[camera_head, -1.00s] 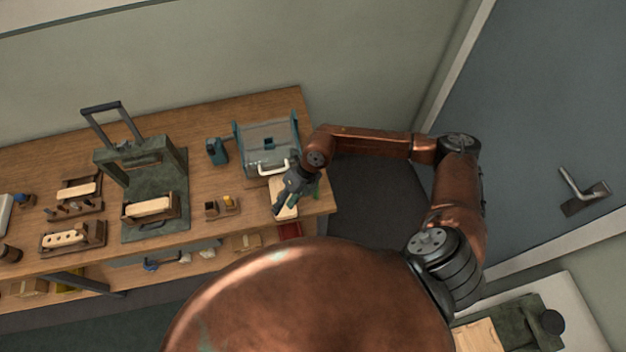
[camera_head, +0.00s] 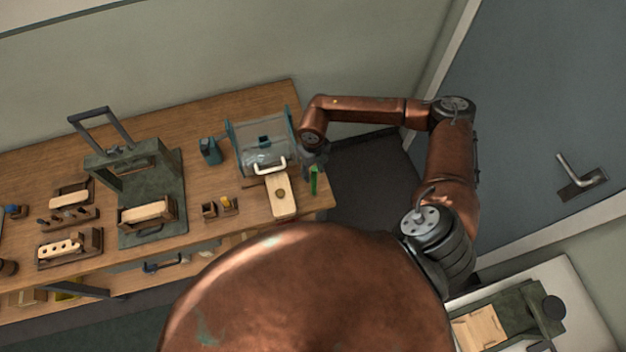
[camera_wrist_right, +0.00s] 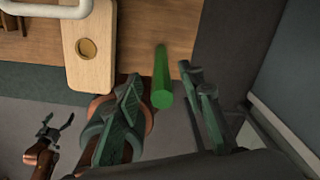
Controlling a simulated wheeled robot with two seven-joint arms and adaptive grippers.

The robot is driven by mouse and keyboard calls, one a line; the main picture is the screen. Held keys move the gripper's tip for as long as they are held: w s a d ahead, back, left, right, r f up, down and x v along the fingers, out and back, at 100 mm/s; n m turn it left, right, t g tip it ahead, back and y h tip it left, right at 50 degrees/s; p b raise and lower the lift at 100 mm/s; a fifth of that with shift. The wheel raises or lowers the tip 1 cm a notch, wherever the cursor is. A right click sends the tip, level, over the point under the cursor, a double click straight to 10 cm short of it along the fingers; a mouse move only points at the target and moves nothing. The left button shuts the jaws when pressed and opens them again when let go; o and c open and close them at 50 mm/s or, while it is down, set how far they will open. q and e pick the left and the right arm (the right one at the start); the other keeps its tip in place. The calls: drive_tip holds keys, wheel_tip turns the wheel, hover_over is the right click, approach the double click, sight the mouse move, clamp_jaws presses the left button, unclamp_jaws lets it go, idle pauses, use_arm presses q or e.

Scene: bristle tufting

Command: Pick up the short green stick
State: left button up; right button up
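The short green stick (camera_head: 314,181) is at the right end of the wooden workbench (camera_head: 240,217), right of a pale board with a round knob or hole (camera_head: 284,203). My right gripper (camera_head: 315,163) is at the stick's far end in the head view. In the right wrist view the stick (camera_wrist_right: 161,78) shows between the two spread fingers of the right gripper (camera_wrist_right: 168,100), with a gap visible on each side. I cannot tell if the stick stands or lies. A small open claw on a copper arm, my left gripper (camera_wrist_right: 58,127), shows at the lower left of the wrist view.
A clear-sided box with a white handle (camera_head: 264,150) stands just left of the right gripper. A green press (camera_head: 150,190), small wooden blocks (camera_head: 209,209) and trays (camera_head: 70,247) fill the bench further left. The bench's right edge is close to the stick.

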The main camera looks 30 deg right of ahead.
sight(314, 179)
drive_tip(key=f+p, duration=0.1)
drive_tip(key=f, duration=0.4)
drive_tip(key=shift+s+d+f+p, duration=0.1)
drive_tip(key=shift+s+p, duration=0.1)
drive_tip(key=shift+p, duration=0.15)
drive_tip(key=shift+f, duration=0.3)
drive_tip(key=shift+w, duration=0.1)
drive_tip(key=shift+c, duration=0.3)
drive_tip(key=c, duration=0.3)
use_arm(q)
drive_tip(key=shift+s+r, duration=0.8)
drive_tip(key=shift+r, duration=0.05)
use_arm(e)
clamp_jaws()
